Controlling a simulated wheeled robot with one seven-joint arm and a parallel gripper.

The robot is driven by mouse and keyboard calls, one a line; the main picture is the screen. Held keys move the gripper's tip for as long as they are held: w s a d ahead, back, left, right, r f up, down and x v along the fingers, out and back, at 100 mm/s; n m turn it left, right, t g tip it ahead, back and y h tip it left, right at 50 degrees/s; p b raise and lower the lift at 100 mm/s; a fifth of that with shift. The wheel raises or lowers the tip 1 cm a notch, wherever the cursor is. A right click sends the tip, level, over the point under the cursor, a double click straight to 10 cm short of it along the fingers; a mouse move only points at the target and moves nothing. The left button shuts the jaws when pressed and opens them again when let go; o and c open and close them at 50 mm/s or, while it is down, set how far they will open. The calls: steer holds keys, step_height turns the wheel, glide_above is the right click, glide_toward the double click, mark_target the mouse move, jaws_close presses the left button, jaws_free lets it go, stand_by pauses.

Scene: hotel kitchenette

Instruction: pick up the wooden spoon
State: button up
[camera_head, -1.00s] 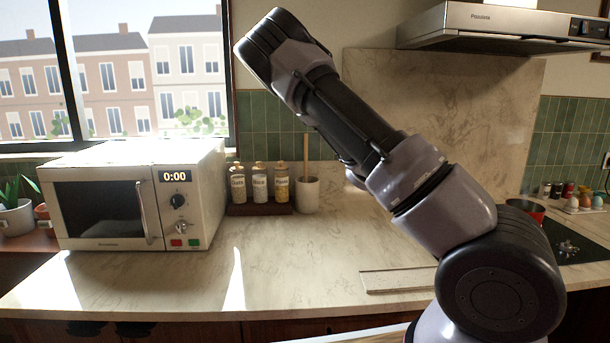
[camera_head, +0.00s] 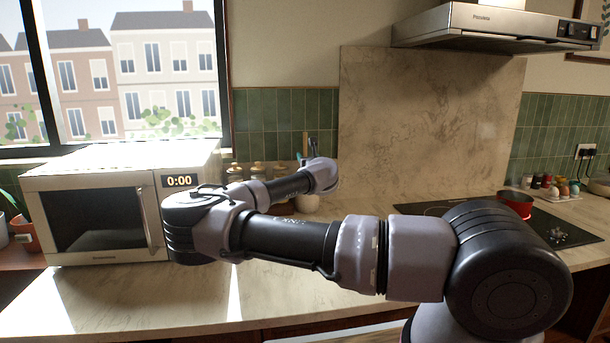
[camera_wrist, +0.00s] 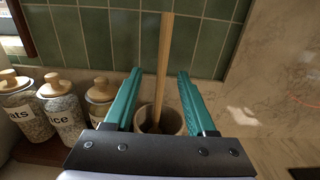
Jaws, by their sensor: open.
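The wooden spoon (camera_wrist: 165,60) stands upright in the wrist view, its handle up and its lower end inside a pale round crock (camera_wrist: 173,121). My gripper (camera_wrist: 159,75) is open, and its two teal fingers appear on either side of the handle. Neither finger visibly touches it. I cannot tell how deep between the fingers the handle lies. In the head view the crock (camera_head: 307,204) shows below my forearm's end, and the handle (camera_head: 306,142) is a thin upright line by the tiled wall. The gripper is small there and mostly hidden by my wrist.
Several lidded jars stand left of the crock on a dark tray; a rice jar (camera_wrist: 60,108) is one. Green tiles (camera_wrist: 105,40) are close behind. The microwave (camera_head: 100,215) stands left, and a red pot (camera_head: 515,203) sits on the hob at right. The front counter is clear.

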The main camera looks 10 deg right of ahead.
mark_target(305, 152)
steer(key=w, duration=0.7)
steer(key=shift+w+d+f, duration=0.1)
steer(key=shift+d, duration=0.1)
jaws_close()
